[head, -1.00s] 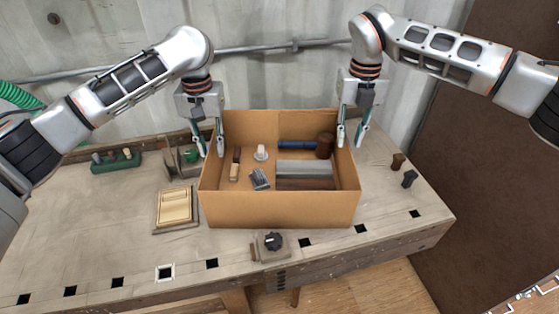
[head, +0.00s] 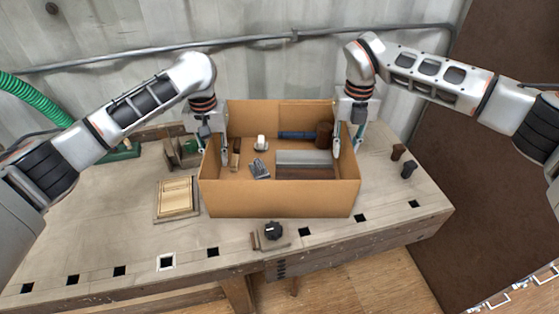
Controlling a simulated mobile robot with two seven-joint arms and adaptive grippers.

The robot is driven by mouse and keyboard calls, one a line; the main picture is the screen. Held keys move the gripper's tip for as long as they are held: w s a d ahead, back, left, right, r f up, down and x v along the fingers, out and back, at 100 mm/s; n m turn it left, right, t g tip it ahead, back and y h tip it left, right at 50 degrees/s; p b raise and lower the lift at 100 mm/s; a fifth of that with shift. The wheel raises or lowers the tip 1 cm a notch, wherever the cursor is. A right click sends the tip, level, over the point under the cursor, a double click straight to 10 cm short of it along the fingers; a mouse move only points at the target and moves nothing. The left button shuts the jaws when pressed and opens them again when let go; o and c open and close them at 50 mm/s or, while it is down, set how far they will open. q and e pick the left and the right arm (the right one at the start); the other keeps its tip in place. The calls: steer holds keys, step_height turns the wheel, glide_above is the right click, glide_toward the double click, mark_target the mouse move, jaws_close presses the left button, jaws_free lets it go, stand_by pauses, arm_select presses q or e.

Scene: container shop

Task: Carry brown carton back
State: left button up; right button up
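The brown carton (head: 279,198) stands open on the workbench in the head view, upright, with several small things inside. My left gripper (head: 213,148) straddles the carton's left wall, one finger inside and the other outside, partly hidden. My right gripper (head: 347,146) straddles the right wall in the same way. Both grippers look open, with a gap between the fingers around each wall.
The workbench (head: 110,217) has free room at the left. A wooden tray (head: 176,198) lies left of the carton and a black knob (head: 273,231) sits in front. The corrugated wall (head: 270,75) is behind.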

mark_target(348, 133)
arm_select(q)
steer(key=shift+f, duration=0.3)
arm_select(e)
steer(key=shift+f, duration=0.3)
arm_select(q)
jaws_close()
arm_select(e)
jaws_close()
arm_select(q)
steer(key=shift+w+r, duration=0.1)
arm_select(e)
steer(key=shift+w+r, duration=0.1)
